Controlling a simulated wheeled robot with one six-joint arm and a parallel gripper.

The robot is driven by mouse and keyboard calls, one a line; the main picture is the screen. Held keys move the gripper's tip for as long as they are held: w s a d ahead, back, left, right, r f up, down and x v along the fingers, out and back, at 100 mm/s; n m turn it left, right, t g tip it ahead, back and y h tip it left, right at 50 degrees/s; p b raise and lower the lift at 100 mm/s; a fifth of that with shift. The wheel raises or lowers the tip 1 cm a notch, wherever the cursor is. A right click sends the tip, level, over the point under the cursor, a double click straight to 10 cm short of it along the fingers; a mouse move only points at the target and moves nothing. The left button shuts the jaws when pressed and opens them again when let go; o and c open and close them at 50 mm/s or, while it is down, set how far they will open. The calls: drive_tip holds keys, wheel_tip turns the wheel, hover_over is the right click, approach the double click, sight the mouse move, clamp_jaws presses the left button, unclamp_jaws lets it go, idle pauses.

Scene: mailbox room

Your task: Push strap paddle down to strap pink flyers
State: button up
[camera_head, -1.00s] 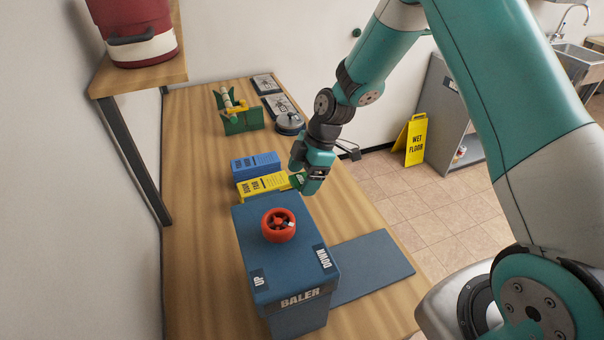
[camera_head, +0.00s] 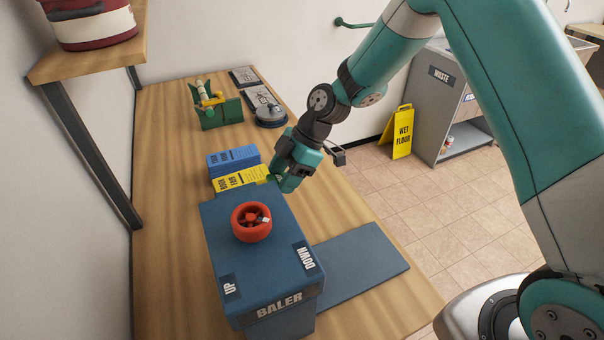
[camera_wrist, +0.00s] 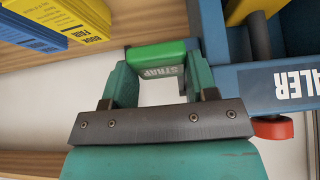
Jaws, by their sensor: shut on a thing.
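The green strap paddle (camera_wrist: 157,50), marked STRAP, lies across the fingertips of my gripper (camera_wrist: 160,72) in the wrist view. My gripper is shut on it. In the head view my gripper (camera_head: 284,182) is at the far right corner of the blue baler (camera_head: 228,262), beside the yellow box, and mostly hides the paddle. The baler has a red handwheel (camera_head: 251,222) on top and UP and DOWN labels.
A green stand (camera_head: 218,112) and a round grey object (camera_head: 271,116) are farther back. A shelf (camera_head: 85,45) overhangs the left.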

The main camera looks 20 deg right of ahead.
drive_tip(key=shift+s+a+f+b, duration=0.1)
drive_tip(key=shift+a+f+b, duration=0.05)
drive_tip(key=shift+f+b, duration=1.5)
drive_tip(key=shift+r, duration=0.2)
drive_tip(key=o, duration=1.3)
drive_tip(key=shift+r, duration=0.1)
drive_tip(key=shift+r, duration=0.15)
drive_tip(key=b+v, duration=0.2)
drive_tip(key=v, duration=1.5)
drive_tip(key=shift+b, duration=0.3)
